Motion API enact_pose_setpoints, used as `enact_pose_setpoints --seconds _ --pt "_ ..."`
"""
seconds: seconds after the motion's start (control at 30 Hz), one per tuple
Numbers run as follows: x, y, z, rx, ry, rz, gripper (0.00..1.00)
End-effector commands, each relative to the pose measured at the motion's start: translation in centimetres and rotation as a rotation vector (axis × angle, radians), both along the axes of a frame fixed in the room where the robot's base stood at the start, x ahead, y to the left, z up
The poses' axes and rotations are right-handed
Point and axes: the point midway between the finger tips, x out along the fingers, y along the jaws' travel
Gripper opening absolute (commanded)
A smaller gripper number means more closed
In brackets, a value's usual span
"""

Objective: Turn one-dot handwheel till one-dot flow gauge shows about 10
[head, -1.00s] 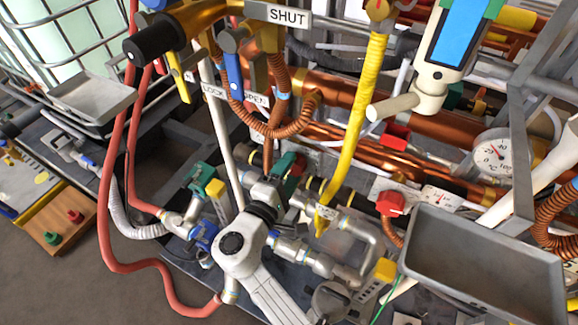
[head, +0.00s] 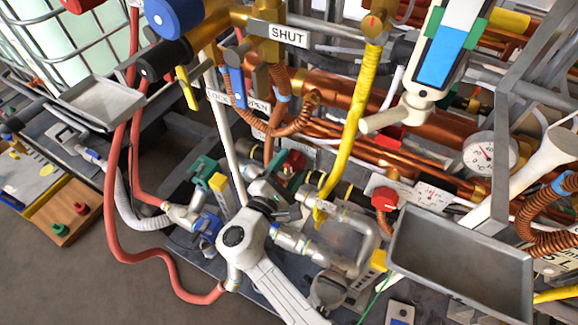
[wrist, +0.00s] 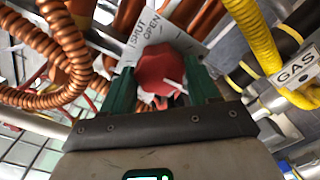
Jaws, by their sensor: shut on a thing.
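A red handwheel (wrist: 158,75) sits between the two green fingers of my gripper (wrist: 162,88) in the wrist view, and the gripper is shut on it. A white plate (wrist: 150,28) reading SHUT and OPEN lies behind the wheel. In the head view my gripper (head: 291,164) is at this red wheel among the pipes, mostly hiding it. No dot mark on the wheel is readable. A round white gauge (head: 490,156) with a red needle and a small rectangular gauge (head: 433,195) stand to the right. Their numbers and dots are too small to read.
Another red handwheel (head: 384,198) is right of my gripper. A yellow hose (head: 357,125), copper pipes (head: 330,92) and a grey tray (head: 462,262) crowd around. A red hose (head: 115,200) hangs at left. Bare floor shows at lower left.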

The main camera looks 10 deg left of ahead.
Motion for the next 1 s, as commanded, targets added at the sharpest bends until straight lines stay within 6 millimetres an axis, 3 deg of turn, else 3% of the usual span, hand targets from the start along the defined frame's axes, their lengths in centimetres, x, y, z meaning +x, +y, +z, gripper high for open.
enact_pose_setpoints --seconds 0.3,0.33,0.43,0.77,1.0 --pt "-0.1 0.1 -0.3 -0.002 0.004 0.005 0.30" --pt "-0.1 0.1 -0.3 -0.002 0.004 0.005 0.61" --pt "-0.1 0.1 -0.2 -0.002 0.004 0.004 0.71" --pt "-0.5 0.2 -0.1 -0.001 0.002 0.003 0.71" --pt "-4.0 1.6 -0.1 0.000 0.003 0.006 0.71"
